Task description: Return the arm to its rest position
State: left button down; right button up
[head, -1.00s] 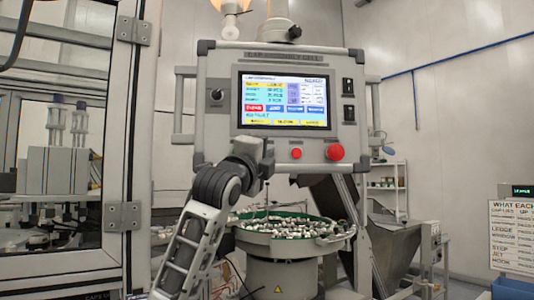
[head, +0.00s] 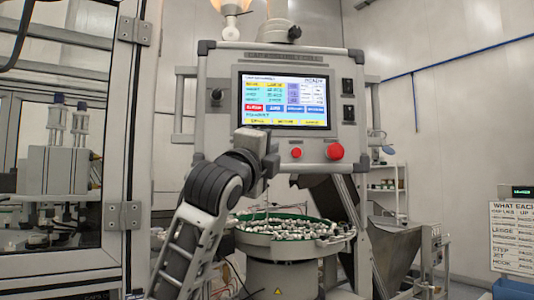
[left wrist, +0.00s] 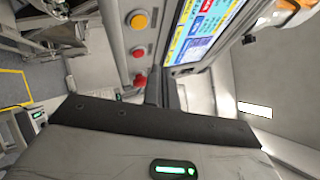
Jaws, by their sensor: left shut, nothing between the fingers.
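My left arm (head: 212,190) rises from the bottom of the head view, bent at the elbow. Its wrist and left gripper (head: 269,163) are in front of the lower left of the control panel (head: 225,125), above the bowl. The fingers are small and hard to make out there. In the left wrist view the gripper body fills the bottom, with the shut, empty gripper (left wrist: 154,88) pointing toward the panel face. The panel's red and orange buttons and its screen (left wrist: 205,30) show beyond it. My right gripper is not in view.
A feeder bowl (head: 335,236) full of small caps stands below the panel. A red stop button (head: 335,151) sits on the panel's lower right. A framed glass enclosure (head: 125,215) stands on the left. A metal hopper (head: 395,245) is at the right.

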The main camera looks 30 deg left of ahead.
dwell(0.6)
pick_arm(q)
jog(key=w+d+f+n+g+h, duration=0.1)
jog(key=w+d+f+g+h, duration=0.15)
jog(key=f, duration=0.85)
jog(key=w+d+f+n+g+h, duration=0.1)
jog(key=w+d+f, duration=0.3)
jog(key=f, duration=0.8)
jog(key=s+d+f+n+g+h, duration=0.1)
jog(key=s+d+f+n, duration=0.1)
jog(key=f, duration=0.7)
jog(key=s+d+f+n+g+h, duration=0.1)
jog(key=d+f+n, duration=0.1)
jog(key=f, duration=0.7)
jog(key=s+d+f+n+g, duration=0.2)
jog(key=s+f, duration=0.3)
jog(key=f, duration=0.3)
jog(key=s+d+f+n+g, duration=0.1)
jog(key=s+d+f+n, duration=0.1)
jog(key=s+f, duration=0.45)
jog(key=s+d+f+n+g, duration=0.1)
jog(key=s+d+f+n, duration=0.1)
jog(key=s+f, duration=0.4)
jog(key=s+d+f+n+g+h, duration=0.1)
jog(key=s+f+n, duration=0.3)
jog(key=s, duration=0.5)
notch_tip(320, 180, down, 3)
jog(key=shift+s+d+r+g, duration=0.15)
jog(key=shift+d+g, duration=0.35)
jog(key=shift+g, duration=0.05)
